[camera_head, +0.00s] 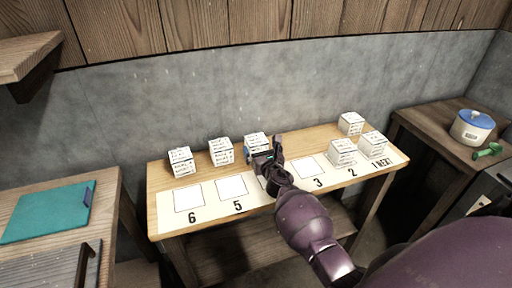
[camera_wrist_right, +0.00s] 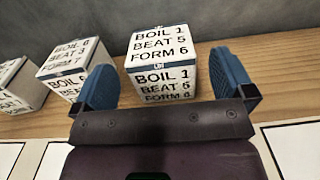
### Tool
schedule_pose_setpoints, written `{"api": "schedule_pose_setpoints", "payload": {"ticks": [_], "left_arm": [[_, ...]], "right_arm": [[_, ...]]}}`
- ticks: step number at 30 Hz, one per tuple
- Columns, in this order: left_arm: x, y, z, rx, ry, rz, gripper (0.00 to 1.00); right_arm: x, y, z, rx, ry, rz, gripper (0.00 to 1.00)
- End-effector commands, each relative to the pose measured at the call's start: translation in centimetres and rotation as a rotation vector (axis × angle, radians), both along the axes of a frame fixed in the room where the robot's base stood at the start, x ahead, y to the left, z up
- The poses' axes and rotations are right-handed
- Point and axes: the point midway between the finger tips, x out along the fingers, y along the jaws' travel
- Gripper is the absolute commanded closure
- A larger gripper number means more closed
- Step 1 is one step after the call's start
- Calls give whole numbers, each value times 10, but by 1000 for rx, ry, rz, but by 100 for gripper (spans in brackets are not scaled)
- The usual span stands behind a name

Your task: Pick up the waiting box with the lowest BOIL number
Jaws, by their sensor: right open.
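Several white boxes printed with black words stand on the wooden table. The box reading BOIL 1, BEAT 5, FORM 6 on top (camera_wrist_right: 160,48) is between the blue fingers of my open right gripper (camera_wrist_right: 165,68) in the right wrist view. In the head view that box (camera_head: 256,139) is at the back, partly hidden by my right gripper (camera_head: 263,148). To its left stand a second box (camera_head: 221,151), whose BOIL digit is unclear, and a third box (camera_head: 180,161), turned slightly. My left gripper is out of view.
A numbered strip (camera_head: 215,206) runs along the table front; its place 4 is hidden by my arm. One box (camera_head: 342,152) is at place 2, another (camera_head: 372,144) at 1 NEXT, and one (camera_head: 350,123) behind them. A pot (camera_head: 472,128) stands on the right table.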

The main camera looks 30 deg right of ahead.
Motion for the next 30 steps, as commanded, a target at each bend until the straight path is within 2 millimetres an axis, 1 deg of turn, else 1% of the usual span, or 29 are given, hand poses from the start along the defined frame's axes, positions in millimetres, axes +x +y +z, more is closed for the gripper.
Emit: {"api": "schedule_pose_setpoints", "payload": {"ticks": [1, 3, 6, 15, 16, 26, 27, 30], "left_arm": [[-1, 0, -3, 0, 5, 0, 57], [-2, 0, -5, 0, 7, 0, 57], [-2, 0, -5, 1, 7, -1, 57], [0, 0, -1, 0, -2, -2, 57], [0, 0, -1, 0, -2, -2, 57], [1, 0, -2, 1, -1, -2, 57], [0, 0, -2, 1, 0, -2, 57], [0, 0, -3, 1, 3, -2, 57]], "right_arm": [[7, -1, -2, 1, 1, 1, 0], [14, -4, -2, 1, 2, 0, 0], [21, -5, -2, 0, 1, 1, 0], [24, -6, -1, 0, 1, 0, 0], [24, -6, 0, 0, 1, 0, 2], [24, -6, -1, 0, 1, 0, 52], [24, -6, 0, 0, 0, 1, 54], [24, -6, 0, 0, 0, 1, 54]]}}
